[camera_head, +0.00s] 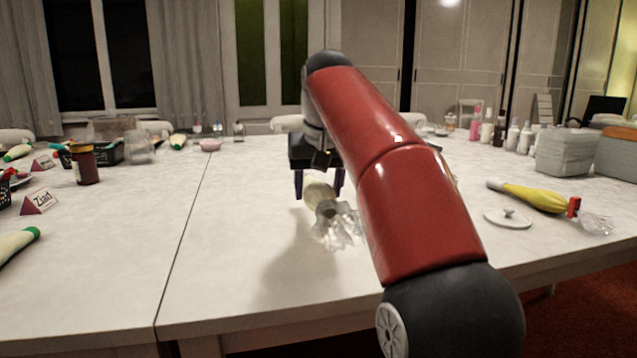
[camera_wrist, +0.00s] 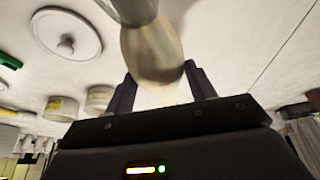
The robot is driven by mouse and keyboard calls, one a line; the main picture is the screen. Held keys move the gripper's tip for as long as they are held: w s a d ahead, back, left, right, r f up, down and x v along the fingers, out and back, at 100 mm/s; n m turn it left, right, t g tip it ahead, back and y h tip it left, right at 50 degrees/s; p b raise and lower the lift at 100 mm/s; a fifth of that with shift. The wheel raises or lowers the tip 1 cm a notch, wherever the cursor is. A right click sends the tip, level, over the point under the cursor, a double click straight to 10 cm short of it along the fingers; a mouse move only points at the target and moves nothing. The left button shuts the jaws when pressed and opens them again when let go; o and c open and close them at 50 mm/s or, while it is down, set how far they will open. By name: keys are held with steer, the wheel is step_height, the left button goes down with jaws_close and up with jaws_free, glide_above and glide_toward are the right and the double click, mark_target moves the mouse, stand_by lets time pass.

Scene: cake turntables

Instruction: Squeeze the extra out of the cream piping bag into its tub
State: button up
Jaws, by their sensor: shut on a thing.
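My gripper (camera_head: 319,188) is in the middle of the head view, above the white table. It is shut on a pale cream piping bag (camera_head: 318,194), whose crumpled clear end (camera_head: 338,230) hangs toward the camera. In the wrist view, the bag (camera_wrist: 152,55) sits between the two dark fingers of my gripper (camera_wrist: 161,84). The bag is held above the table. Two small tubs, one with a yellow band (camera_wrist: 60,108) and a pale one (camera_wrist: 99,98), stand beyond the left finger in the wrist view. I cannot tell which is the cream tub. My red arm hides part of the table.
A white knobbed lid (camera_head: 508,217) lies on the table (camera_head: 230,250) at right. Beside it is a yellow piping bag (camera_head: 535,197) with a red clip. A green-tipped bag (camera_head: 15,243), name card (camera_head: 40,201) and brown jar (camera_head: 84,164) are at left. The front middle is clear.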

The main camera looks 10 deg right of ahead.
steer(key=shift+f+b, duration=2.35)
steer(key=shift+f, duration=1.05)
steer(key=o, duration=0.5)
steer(key=shift+f, duration=0.1)
steer(key=shift+f, duration=0.35)
